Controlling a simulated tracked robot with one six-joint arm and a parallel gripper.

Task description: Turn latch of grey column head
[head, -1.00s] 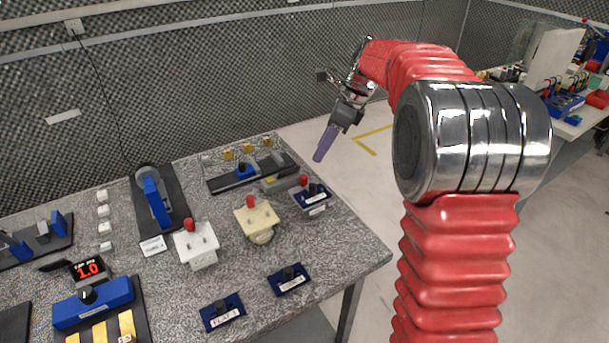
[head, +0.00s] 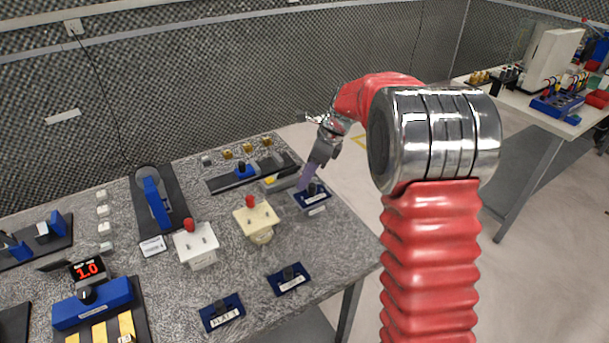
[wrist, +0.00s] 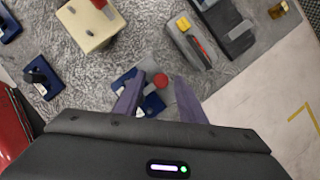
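A red knob (wrist: 160,81) stands by a dark blue plate (head: 313,195) with a white label, near the table's right edge. A grey block (wrist: 189,45) with a yellow patch and a red strip lies just beyond it. I cannot tell which grey part is the column head or how its latch is turned. My gripper (head: 306,184) points down at this spot and hides the knob in the head view. In the wrist view my gripper (wrist: 158,78) is open, with its purple fingers on either side of the knob. No contact can be made out.
A cream box (head: 257,220) and a white box (head: 197,246), each with a red knob, stand to the left. A dark rail (head: 240,174) with a blue slider lies behind. Labelled blue plates (head: 289,279) lie in front. Open floor is to the right.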

